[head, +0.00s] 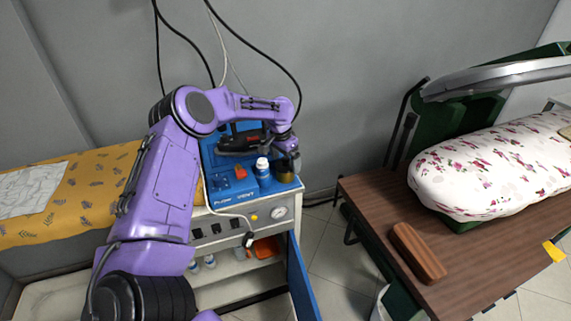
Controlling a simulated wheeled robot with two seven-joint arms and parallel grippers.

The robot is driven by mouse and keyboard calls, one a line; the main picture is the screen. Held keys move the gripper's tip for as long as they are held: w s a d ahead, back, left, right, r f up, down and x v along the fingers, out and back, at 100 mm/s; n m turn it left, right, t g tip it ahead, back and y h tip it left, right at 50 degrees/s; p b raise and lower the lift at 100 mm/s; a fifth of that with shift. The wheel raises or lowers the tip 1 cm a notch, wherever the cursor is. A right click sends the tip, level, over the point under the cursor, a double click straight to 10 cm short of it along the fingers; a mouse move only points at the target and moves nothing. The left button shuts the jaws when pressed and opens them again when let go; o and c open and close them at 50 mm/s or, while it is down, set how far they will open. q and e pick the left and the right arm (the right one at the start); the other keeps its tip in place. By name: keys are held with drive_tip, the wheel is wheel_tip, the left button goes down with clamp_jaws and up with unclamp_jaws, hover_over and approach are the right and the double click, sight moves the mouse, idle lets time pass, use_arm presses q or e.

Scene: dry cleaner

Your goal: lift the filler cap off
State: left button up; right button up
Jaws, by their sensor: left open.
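A blue-topped machine (240,193) stands against the wall, with a gauge and buttons on its light front. A small brass-coloured round part (285,176), which looks like the filler cap, sits at the right of its top. My left gripper (289,165) is open, pointing down right over this brass part and partly hiding it. I cannot tell whether the fingers touch it. My purple left arm crosses the machine's left side and hides part of it. My right gripper is not in view.
A small white bottle (263,168) stands close left of the brass part, beside a red part (241,172). A blue door (302,280) hangs open below. A brown table (459,262) with a wooden block (418,252) and a floral ironing pad (485,165) stands right.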

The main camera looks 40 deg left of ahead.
use_arm(q)
drive_tip(key=shift+f, duration=0.1)
drive_tip(key=c, duration=1)
